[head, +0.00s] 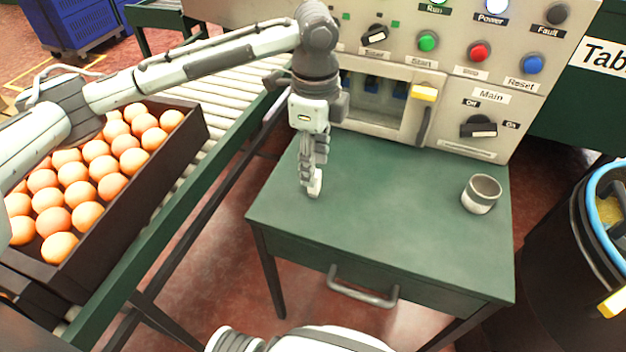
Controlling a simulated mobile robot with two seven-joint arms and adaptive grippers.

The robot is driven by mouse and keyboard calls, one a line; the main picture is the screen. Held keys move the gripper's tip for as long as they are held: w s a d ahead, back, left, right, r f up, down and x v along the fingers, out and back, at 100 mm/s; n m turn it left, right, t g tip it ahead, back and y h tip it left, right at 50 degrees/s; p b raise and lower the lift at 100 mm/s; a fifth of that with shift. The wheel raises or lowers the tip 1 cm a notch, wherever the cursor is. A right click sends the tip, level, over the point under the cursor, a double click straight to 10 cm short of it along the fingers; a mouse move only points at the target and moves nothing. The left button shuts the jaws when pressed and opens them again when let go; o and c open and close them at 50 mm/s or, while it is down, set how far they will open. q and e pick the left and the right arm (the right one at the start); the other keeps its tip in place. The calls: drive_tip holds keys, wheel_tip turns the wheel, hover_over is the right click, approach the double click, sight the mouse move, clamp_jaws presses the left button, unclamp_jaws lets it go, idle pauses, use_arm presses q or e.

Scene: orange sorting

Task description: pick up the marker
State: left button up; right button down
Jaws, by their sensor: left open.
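My left gripper (313,184) points down over the left part of the green table (390,220). It is open, seen nearly edge-on, with its fingertips at or just above the tabletop. I cannot make out a marker anywhere in the head view; the fingers hide a small patch of tabletop behind them. My right gripper is not in view.
A grey-white cup (481,194) stands at the table's right. A control panel (455,75) with buttons and switches rises behind. A dark bin (565,235) stands right. The table's middle is clear.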

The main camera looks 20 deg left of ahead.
use_arm(q)
wheel_tip(320, 180, down, 5)
drive_tip(key=shift+w+a+r, duration=0.1)
drive_tip(key=shift+r, duration=0.1)
clamp_jaws()
